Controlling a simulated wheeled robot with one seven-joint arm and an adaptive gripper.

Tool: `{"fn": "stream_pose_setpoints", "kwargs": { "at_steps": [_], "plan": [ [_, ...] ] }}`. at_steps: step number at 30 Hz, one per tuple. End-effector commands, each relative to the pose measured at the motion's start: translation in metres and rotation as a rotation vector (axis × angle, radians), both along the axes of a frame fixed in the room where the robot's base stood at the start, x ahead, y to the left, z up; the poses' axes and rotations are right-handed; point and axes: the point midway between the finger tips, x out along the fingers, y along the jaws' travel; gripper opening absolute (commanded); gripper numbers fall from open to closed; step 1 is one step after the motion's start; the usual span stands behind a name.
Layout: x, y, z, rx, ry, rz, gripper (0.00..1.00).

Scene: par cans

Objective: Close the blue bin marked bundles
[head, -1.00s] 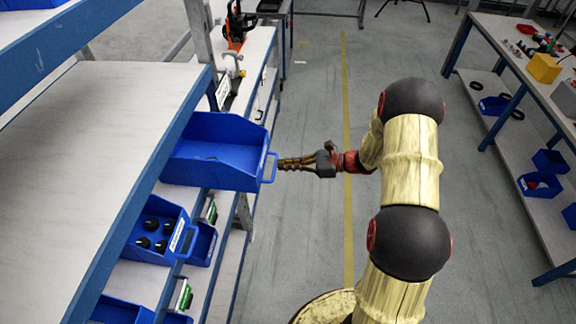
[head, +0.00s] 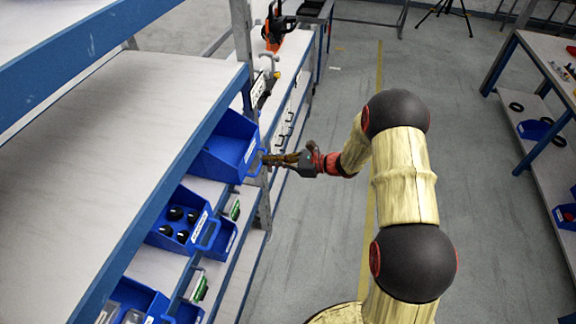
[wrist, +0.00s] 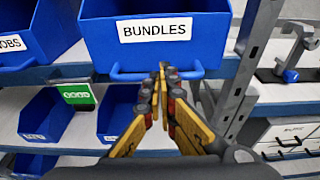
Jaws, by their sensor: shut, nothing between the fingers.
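The blue bin marked bundles (wrist: 152,48) shows its label and front handle in the wrist view. In the head view the same bin (head: 228,150) sits in the shelf on the left, its front part showing past the shelf edge. My gripper (head: 268,160) is at the bin's front. In the wrist view my gripper (wrist: 163,72) has its fingertips together in front of the bin's handle, below the label. It looks shut and empty. I cannot tell whether the fingertips touch the handle. The bin's rear is hidden under the upper shelf board.
A grey metal post (wrist: 250,70) rises close to the right. The floor (head: 320,230) beside the rack is clear.

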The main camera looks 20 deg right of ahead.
Motion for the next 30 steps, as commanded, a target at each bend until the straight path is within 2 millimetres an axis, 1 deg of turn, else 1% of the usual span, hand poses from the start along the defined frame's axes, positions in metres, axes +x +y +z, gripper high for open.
{"fn": "stream_pose_setpoints", "kwargs": {
  "at_steps": [1, 3, 6, 10, 15, 25, 30],
  "plan": [
    [0.004, 0.01, -0.001, 0.0, 0.0, 0.003, 0.0],
    [0.01, 0.018, -0.001, -0.001, 0.001, 0.002, 0.0],
    [0.016, 0.028, -0.001, 0.0, 0.0, 0.001, 0.0],
    [0.021, 0.037, -0.001, 0.0, 0.0, 0.001, 0.0],
    [0.024, 0.041, -0.001, 0.0, 0.001, 0.0, 0.0],
    [0.024, 0.041, 0.0, -0.001, -0.001, -0.001, 0.0],
    [0.023, 0.036, 0.003, 0.0, -0.001, 0.0, 0.0]
  ]
}}
